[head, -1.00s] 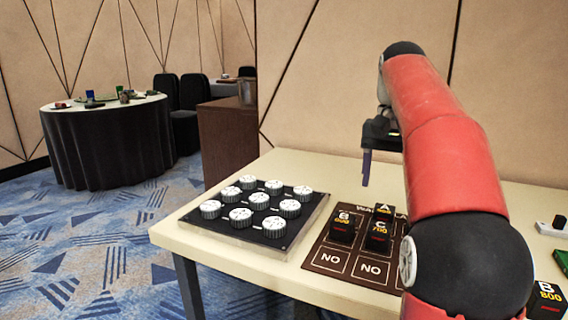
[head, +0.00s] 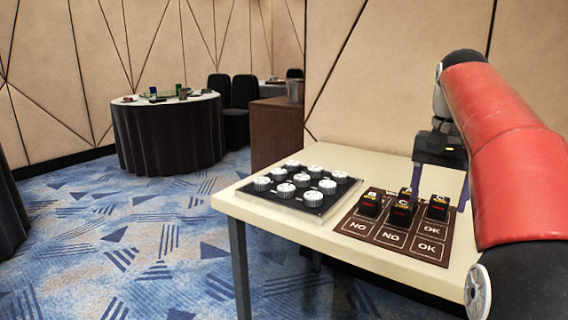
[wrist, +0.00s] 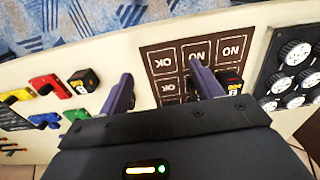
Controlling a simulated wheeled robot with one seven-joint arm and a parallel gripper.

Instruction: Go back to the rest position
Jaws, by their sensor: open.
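My gripper (head: 439,192) is open and hangs over the back of the brown NO/OK board (head: 392,246), with its two purple fingers apart. Several black labelled blocks stand on the board, among them one at the front (head: 401,213) and one at the right (head: 437,208). In the wrist view my gripper (wrist: 161,72) has nothing between its fingers, and the board (wrist: 198,47) shows beyond them. A black block (wrist: 231,77) is just right of the right finger. My red arm hides the right part of the table in the head view.
A black panel with several white knobs (head: 301,187) lies left of the board on the cream table (head: 262,211). Coloured pieces (wrist: 47,84) and another black block (wrist: 85,79) lie at the left in the wrist view. A round dark-draped table (head: 168,137) stands behind, with open carpet before it.

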